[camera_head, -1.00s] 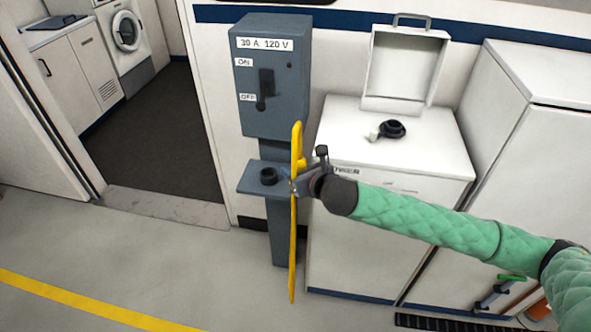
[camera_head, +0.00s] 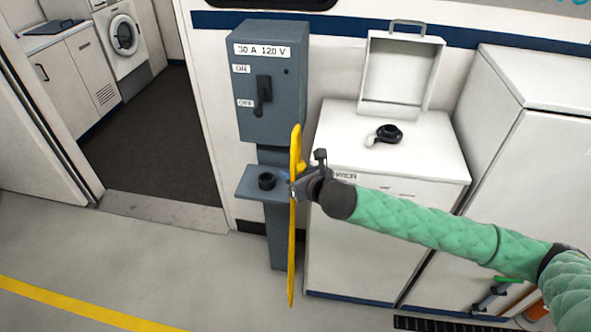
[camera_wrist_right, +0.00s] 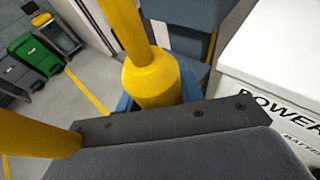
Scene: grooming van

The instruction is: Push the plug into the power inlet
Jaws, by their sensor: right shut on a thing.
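My right gripper (camera_head: 297,189) is shut on a yellow plug with a yellow cable (camera_head: 297,152). The yellow piece runs roughly upright past the fingers, above and below them. In the right wrist view the thick yellow plug body (camera_wrist_right: 152,82) stands just beyond the dark edge of my gripper; its contact end is hidden. My left gripper is not in view.
A grey power pedestal (camera_head: 272,75) with a switch stands just behind the plug. Its small shelf (camera_head: 247,184) bears a black round holder (camera_head: 267,181). An open white lid (camera_head: 402,70) stands behind the fitting on the white cabinet (camera_head: 440,150). Floor at left is clear.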

